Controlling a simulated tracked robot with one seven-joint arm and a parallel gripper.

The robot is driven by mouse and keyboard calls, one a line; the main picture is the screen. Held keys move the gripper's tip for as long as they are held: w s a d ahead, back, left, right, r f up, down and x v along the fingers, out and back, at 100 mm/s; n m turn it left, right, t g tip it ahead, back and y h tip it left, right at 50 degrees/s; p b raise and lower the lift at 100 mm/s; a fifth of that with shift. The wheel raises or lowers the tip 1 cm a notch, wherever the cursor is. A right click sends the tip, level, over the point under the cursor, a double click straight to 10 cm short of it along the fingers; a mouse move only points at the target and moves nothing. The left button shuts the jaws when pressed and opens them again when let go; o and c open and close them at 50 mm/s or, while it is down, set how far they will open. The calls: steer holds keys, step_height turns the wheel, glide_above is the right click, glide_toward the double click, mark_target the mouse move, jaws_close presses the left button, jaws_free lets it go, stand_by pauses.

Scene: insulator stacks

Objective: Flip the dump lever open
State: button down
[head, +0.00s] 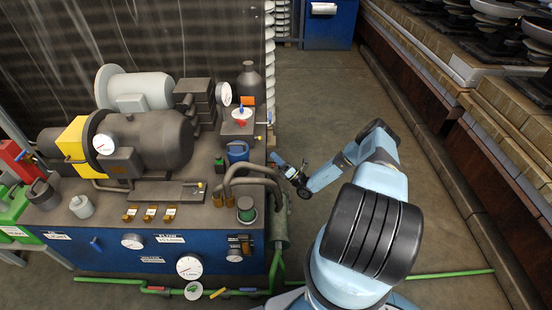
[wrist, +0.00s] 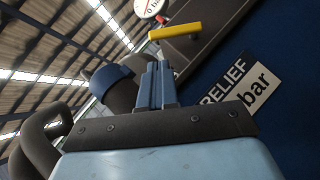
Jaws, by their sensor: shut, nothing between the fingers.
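A yellow lever handle (wrist: 176,31) shows at the top of the wrist view, lying nearly level against a dark surface. I see no label marking it as the dump lever. In the head view, a small yellow handle (head: 270,117) at the bench's right edge may be the same one. My gripper (wrist: 155,66) is shut and empty; its blue fingertips point up toward the yellow handle, with a gap in the picture. In the head view, my gripper (head: 278,159) is just off the bench's right side, beside the bent grey pipes.
The blue bench (head: 110,250) carries a motor, gauges and pipes. A round blue cap (wrist: 111,78) and thick grey pipes (wrist: 45,135) are left of my fingers. The aisle floor (head: 325,100) is clear.

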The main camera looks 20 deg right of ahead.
steer(key=x, duration=0.7)
steer(key=shift+w+r, duration=0.1)
steer(key=shift+d+r+m, duration=0.1)
steer(key=shift+m, duration=0.3)
steer(key=shift+r+m+h, duration=0.1)
steer(key=shift+m+h, duration=0.4)
steer(key=shift+h, duration=0.2)
